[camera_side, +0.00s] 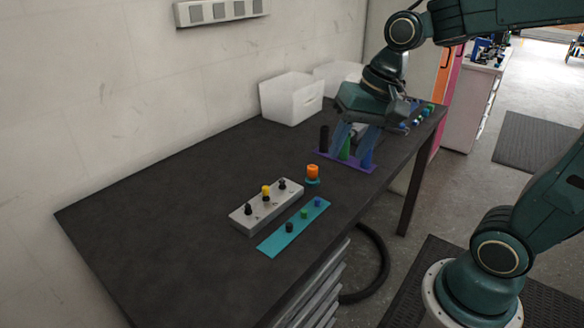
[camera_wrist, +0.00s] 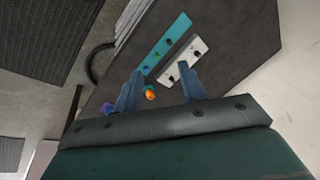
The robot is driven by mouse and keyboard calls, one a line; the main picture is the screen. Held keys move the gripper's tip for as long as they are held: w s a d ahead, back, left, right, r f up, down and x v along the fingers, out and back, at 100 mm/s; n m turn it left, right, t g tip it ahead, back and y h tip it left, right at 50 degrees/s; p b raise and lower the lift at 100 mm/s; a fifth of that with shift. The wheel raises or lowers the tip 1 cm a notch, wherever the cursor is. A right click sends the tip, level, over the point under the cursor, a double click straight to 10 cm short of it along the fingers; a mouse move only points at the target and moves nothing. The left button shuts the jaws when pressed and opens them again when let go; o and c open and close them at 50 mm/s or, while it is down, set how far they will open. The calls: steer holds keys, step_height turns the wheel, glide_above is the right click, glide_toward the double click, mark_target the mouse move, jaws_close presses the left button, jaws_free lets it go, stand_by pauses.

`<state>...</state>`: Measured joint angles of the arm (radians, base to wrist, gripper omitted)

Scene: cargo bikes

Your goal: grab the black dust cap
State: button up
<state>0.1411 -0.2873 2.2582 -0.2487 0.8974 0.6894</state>
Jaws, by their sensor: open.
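A small black dust cap (camera_side: 289,227) stands at the near end of the teal strip (camera_side: 269,245). A green cap (camera_side: 304,214) and a blue cap (camera_side: 317,203) stand in line beyond it. My gripper (camera_side: 350,152) is open, fingers pointing down, around or in front of the cylinders on the purple base in the side view. It is well away from the black cap. The wrist view shows nothing gripped between the spread fingers (camera_wrist: 163,72).
Beside the strip, a grey block (camera_side: 243,224) carries black and yellow pieces. An orange knob (camera_side: 313,172) stands between the strip and the purple base (camera_side: 338,165). White bins (camera_side: 290,98) stand by the wall. The left of the dark table (camera_side: 130,215) is clear.

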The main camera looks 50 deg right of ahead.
steer(key=w+d+f+m+g+y, duration=0.3)
steer(key=w+f+m, duration=0.8)
steer(key=w, duration=0.1)
steer(key=shift+w+d, duration=0.15)
steer(key=shift+d, duration=0.2)
glide_above(289, 225)
steer(key=d, duration=0.3)
steer(key=shift+a+f, duration=0.1)
steer(key=shift+f, duration=3.8)
steer(key=shift+x, duration=2.6)
steer(key=shift+a, duration=0.1)
